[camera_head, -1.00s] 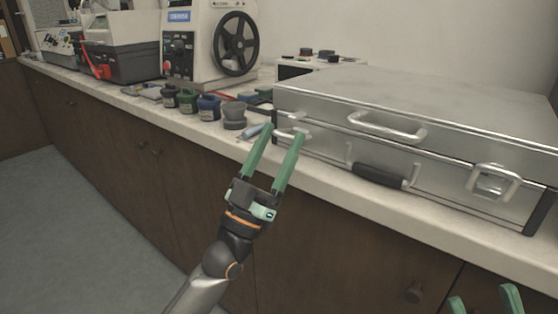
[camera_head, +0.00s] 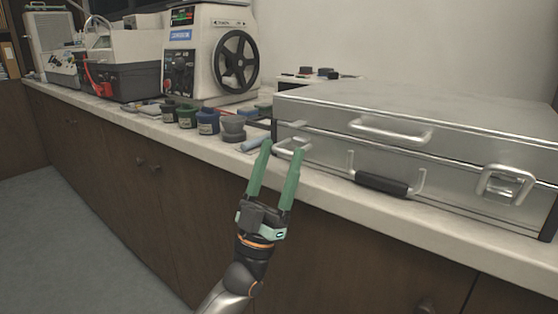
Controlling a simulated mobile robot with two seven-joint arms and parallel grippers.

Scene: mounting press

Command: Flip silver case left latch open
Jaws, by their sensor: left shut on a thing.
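The silver case (camera_head: 420,105) lies closed on the counter at the right. Its left latch (camera_head: 291,147), a metal loop, shows at the left end of the case front. My left gripper (camera_head: 282,148) is at this latch from the front, with its two green fingers shut on the latch. The fingertips hide part of the loop, so its exact angle is hard to tell. The right latch (camera_head: 506,184) sits at the right end of the front, and a black-grip carrying handle (camera_head: 382,183) is between them. My right gripper is not in view.
A metal bar handle (camera_head: 391,132) is on the lid front. A grey round pot (camera_head: 233,128), blue jar (camera_head: 207,122) and other jars stand left of the case. A press machine (camera_head: 205,55) is behind them. The floor in front of the cabinets is clear.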

